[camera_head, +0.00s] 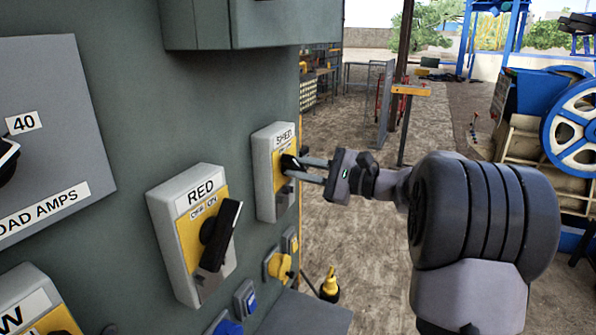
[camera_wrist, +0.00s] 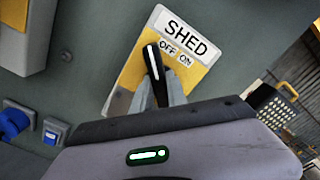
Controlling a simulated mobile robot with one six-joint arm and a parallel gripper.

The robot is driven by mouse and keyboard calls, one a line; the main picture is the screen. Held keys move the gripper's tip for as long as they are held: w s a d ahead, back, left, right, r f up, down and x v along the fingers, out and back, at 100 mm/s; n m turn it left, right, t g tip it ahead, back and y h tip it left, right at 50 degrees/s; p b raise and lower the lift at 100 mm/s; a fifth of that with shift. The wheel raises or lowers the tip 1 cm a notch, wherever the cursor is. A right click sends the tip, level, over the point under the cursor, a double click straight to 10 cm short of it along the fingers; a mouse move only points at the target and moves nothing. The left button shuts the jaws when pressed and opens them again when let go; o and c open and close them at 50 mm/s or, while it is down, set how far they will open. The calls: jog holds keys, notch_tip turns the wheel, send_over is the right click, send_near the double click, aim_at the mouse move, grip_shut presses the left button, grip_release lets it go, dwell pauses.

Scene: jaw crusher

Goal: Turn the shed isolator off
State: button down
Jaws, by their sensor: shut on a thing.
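The shed isolator (camera_head: 262,195) is a grey box with a yellow plate, labelled SHED, on the grey-green panel. It also shows in the wrist view (camera_wrist: 188,38), with OFF and ON labels above its black handle. The handle (camera_wrist: 151,62) has a white line and leans to the OFF side, its tip just left of the OFF label. My gripper (camera_head: 292,167) reaches in from the right, its fingers shut on the handle. In the wrist view the fingers (camera_wrist: 160,88) lie around the handle's lower part, which they partly hide.
The RED isolator (camera_head: 188,250), with its black handle leaning to the ON side, stands left of the shed isolator. A yellow socket (camera_head: 278,266) and a blue socket (camera_head: 228,326) sit below. A box (camera_head: 270,22) juts out above. Open ground lies right of the panel.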

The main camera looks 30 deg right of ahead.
jog(key=shift+f, duration=0.1)
jog(key=c, duration=1.3)
grip_release()
jog(key=shift+d, duration=0.1)
jog(key=p+v, duration=0.3)
jog(key=v, duration=1.4)
jog(key=shift+s+d, duration=0.1)
jog(key=shift+s, duration=0.1)
